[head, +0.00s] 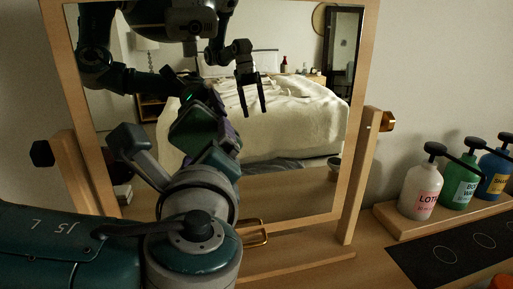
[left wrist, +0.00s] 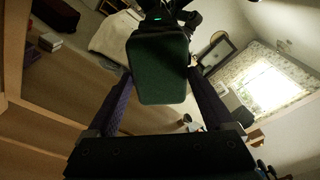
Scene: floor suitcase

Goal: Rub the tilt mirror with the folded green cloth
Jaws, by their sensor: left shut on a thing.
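The tilt mirror (head: 285,120) stands upright in a light wooden frame and fills the middle of the head view. My left gripper (head: 205,145) is in front of its lower left glass. In the left wrist view my left gripper (left wrist: 158,85) has its two purple fingers on either side of the folded green cloth (left wrist: 158,68), shut on it. Green also shows at the fingers in the head view, partly mixed with its reflection. I cannot tell whether the cloth touches the glass. My right gripper shows only as a reflection, its two fingers apart and empty.
A wooden tray (head: 385,218) with several pump bottles, a lotion bottle (head: 420,190) nearest, stands right of the mirror. A black panel (head: 450,256) lies in front of it. Side knobs (head: 388,121) stick out from the stand. The bed and window are reflections.

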